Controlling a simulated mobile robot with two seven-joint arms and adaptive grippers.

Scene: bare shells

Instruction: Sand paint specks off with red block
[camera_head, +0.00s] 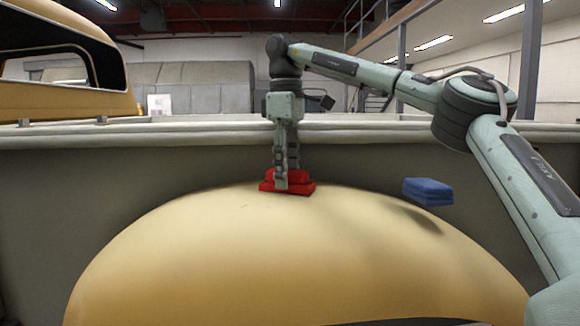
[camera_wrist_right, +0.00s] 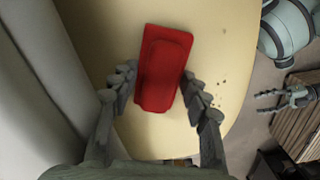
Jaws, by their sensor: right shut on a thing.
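The red block (camera_head: 287,182) sits at the top of the cream curved shell (camera_head: 290,260). My right gripper (camera_head: 285,178) comes down from above and is shut on it. In the right wrist view the red block (camera_wrist_right: 163,70) is between the two fingers, over the cream surface (camera_wrist_right: 215,40). Small dark paint specks (camera_wrist_right: 217,86) show just right of the block there. A faint mark shows on the shell in the head view. My left gripper (camera_wrist_right: 261,101) shows at the right of the wrist view, empty with fingers apart; it is outside the head view.
A blue block (camera_head: 428,191) is at the shell's right shoulder, with a dark shadow below it. A grey wall with a pale ledge (camera_head: 190,134) runs behind the shell. A yellow vehicle body (camera_head: 70,80) is at the back left. The shell's front and left are clear.

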